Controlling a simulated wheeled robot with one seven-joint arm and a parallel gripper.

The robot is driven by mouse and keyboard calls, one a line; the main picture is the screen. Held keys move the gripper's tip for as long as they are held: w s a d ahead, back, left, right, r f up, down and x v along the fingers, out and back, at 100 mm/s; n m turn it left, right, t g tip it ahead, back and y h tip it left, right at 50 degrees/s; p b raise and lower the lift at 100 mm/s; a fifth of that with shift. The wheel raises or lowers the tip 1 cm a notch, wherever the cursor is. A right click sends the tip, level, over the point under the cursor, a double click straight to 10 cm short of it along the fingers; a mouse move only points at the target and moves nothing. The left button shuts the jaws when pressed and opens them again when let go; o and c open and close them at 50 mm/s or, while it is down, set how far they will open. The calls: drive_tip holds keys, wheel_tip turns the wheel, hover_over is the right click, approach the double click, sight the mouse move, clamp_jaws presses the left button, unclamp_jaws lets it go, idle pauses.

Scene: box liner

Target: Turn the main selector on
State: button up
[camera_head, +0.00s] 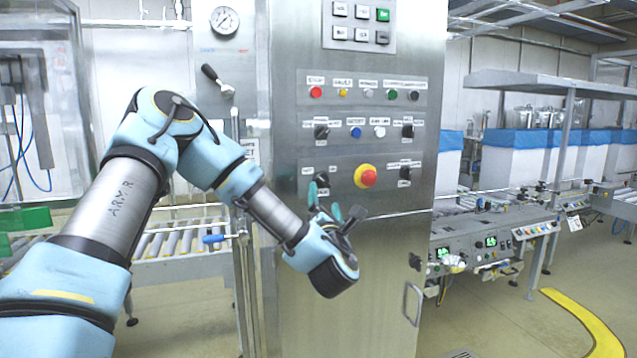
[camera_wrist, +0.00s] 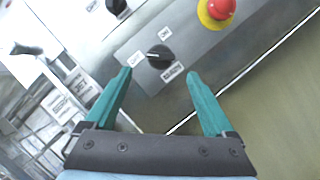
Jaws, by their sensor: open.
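The main selector looks to be the black rotary knob (camera_wrist: 159,56) on the grey cabinet's lower control strip. In the head view the knob (camera_head: 322,179) is small and close to my fingertips. My gripper (camera_head: 325,202) is open, with its two teal fingers pointing toward the panel. In the wrist view my gripper (camera_wrist: 158,75) has one finger to each side, just below the knob, with nothing between them. Contact with the knob cannot be told.
A red emergency button on a yellow base (camera_head: 367,176) sits right of the knob. More black selectors (camera_head: 405,176) and coloured buttons (camera_head: 356,132) are on the panel. A lever (camera_head: 217,78) and roller conveyor (camera_head: 180,237) are to the left.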

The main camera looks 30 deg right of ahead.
sight(323, 184)
drive_tip(key=p+x, duration=0.2)
drive_tip(key=x, duration=0.5)
drive_tip(key=shift+w+d, duration=0.2)
drive_tip(key=shift+w, duration=0.05)
drive_tip(key=c, duration=1.4)
